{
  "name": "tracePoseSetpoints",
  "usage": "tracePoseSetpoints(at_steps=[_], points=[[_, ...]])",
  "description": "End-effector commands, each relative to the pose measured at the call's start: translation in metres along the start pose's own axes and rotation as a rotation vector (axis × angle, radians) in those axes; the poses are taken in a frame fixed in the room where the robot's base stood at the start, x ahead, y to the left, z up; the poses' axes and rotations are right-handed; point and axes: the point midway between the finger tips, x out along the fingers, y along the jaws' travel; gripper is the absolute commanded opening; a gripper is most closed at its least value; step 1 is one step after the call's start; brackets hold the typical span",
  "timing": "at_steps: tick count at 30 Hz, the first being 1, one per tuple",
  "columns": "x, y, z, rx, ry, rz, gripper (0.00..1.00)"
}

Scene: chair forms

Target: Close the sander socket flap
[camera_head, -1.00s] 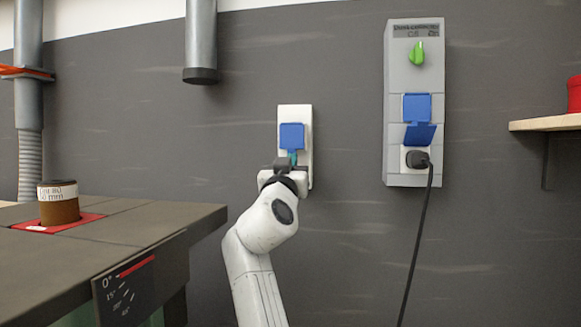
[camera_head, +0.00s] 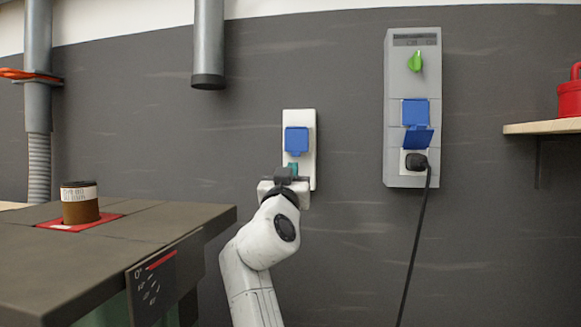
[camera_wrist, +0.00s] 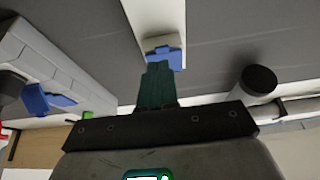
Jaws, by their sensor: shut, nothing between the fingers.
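A white wall plate (camera_head: 312,165) carries a blue socket flap (camera_head: 297,141). The flap hangs over the plate and looks closed or nearly so; a small tilt is hard to judge. My gripper (camera_head: 293,167) is shut and empty, its teal fingers just below the flap's lower edge. In the wrist view the shut fingers (camera_wrist: 158,70) point at the blue flap (camera_wrist: 165,52) and overlap it; I cannot tell whether they touch. A grey socket box (camera_head: 394,120) to the right has a blue upper flap (camera_head: 415,112), closed, and a lower flap (camera_head: 418,138) raised above a black plug (camera_head: 416,161).
A dark worktable (camera_head: 80,262) with a brown sanding drum (camera_head: 80,205) stands at the left. A grey duct pipe (camera_head: 208,45) hangs above. A black cable (camera_head: 414,235) drops from the plug. A wooden shelf (camera_head: 545,127) with a red container (camera_head: 570,98) is at the right.

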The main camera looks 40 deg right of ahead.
Motion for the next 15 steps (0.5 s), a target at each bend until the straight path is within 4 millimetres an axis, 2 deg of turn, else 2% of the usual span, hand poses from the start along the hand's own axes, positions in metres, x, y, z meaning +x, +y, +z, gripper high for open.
tracePoseSetpoints(at_steps=[12, 15], points=[[-0.060, 0.000, 0.024, -0.003, -0.001, 0.000, 0.00], [-0.070, 0.000, 0.028, -0.001, -0.001, -0.001, 0.00]])
